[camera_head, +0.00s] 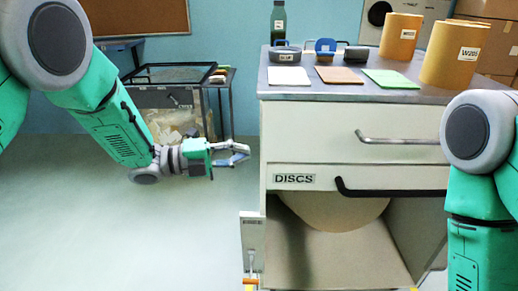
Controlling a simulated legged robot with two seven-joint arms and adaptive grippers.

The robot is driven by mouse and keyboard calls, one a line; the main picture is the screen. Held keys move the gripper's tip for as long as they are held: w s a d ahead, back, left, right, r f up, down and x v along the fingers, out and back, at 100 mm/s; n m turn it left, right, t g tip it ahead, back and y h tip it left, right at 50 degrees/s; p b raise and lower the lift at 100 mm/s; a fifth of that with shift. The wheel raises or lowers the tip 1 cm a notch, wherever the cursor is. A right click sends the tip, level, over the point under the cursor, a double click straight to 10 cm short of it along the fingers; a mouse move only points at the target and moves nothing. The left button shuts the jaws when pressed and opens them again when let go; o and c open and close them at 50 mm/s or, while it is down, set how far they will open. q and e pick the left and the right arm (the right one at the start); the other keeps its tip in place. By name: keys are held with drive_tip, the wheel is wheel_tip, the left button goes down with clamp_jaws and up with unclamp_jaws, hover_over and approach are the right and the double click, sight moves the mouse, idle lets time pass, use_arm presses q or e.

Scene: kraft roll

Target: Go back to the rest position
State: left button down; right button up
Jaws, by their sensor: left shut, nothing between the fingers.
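My left gripper (236,154) is in the middle left of the head view, at the end of the green and grey left arm. Its fingers point right, and it is shut with nothing held. It is in the air, apart from the left side of the white cabinet (310,130). My right arm shows at the right edge, bent downward, and its gripper is out of the frame.
Two kraft rolls (401,37) (454,54) stand on the cabinet's grey top, with white, brown and green sheets (391,79) near its front edge. The lower drawer has a black handle (390,190). A black-framed cart (175,110) stands behind my left arm. Floor at left is clear.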

use_arm(q)
drive_tip(key=s+a+f+n+t+y+p, duration=0.1)
drive_tip(key=s+a+f+n+y, duration=0.3)
drive_tip(key=f+n, duration=0.35)
drive_tip(key=s+a+f+n+t+y, duration=0.1)
drive_tip(key=s+a+f+n+y, duration=0.35)
drive_tip(key=f+n, duration=0.3)
drive_tip(key=s+a+f+n+t+y+p, duration=0.1)
drive_tip(key=s+a+f+n+y, duration=0.2)
drive_tip(key=s+a+f+n, duration=0.35)
drive_tip(key=s+a+f+n+g+y, duration=0.2)
drive_tip(key=s+n, duration=0.1)
drive_tip(key=s, duration=0.4)
drive_tip(key=s+a+f+n+g+y, duration=0.2)
drive_tip(key=s+n+g, duration=0.1)
drive_tip(key=s, duration=0.5)
drive_tip(key=s+a+f+n+g+y, duration=0.2)
drive_tip(key=s+f+n, duration=0.1)
drive_tip(key=s+n, duration=0.2)
drive_tip(key=s, duration=0.2)
drive_tip(key=shift+s, duration=0.3)
drive_tip(key=shift+f, duration=0.1)
